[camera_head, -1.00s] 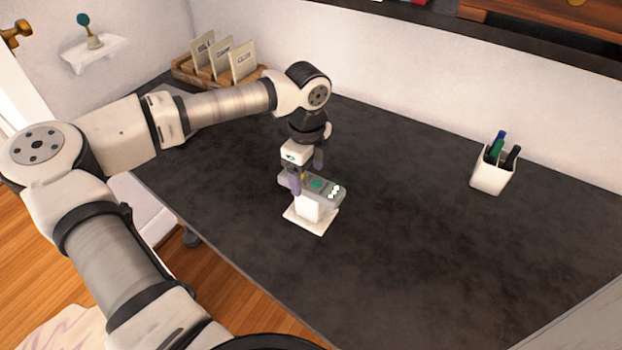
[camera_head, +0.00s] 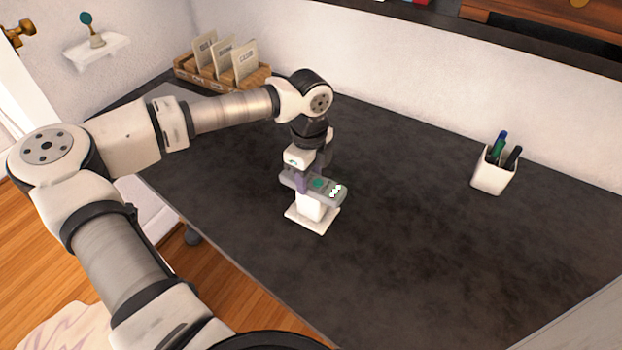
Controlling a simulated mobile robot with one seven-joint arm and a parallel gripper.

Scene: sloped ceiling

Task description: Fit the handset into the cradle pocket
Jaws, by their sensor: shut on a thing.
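The grey handset (camera_head: 329,190), with a green patch and white buttons on top, lies roughly level over the white cradle (camera_head: 312,212) near the front edge of the dark table. My gripper (camera_head: 305,184) is above it and shut on the handset towards its left end. The cradle has a flat square base and a white block rising from it. The handset and my fingers cover the cradle's pocket, so I cannot tell whether the handset is seated in it or just above it.
A wooden rack (camera_head: 222,80) with several upright cards stands at the back left. A white cup (camera_head: 494,172) with pens stands at the right by the wall. The dark table (camera_head: 420,240) is clear to the right of the cradle.

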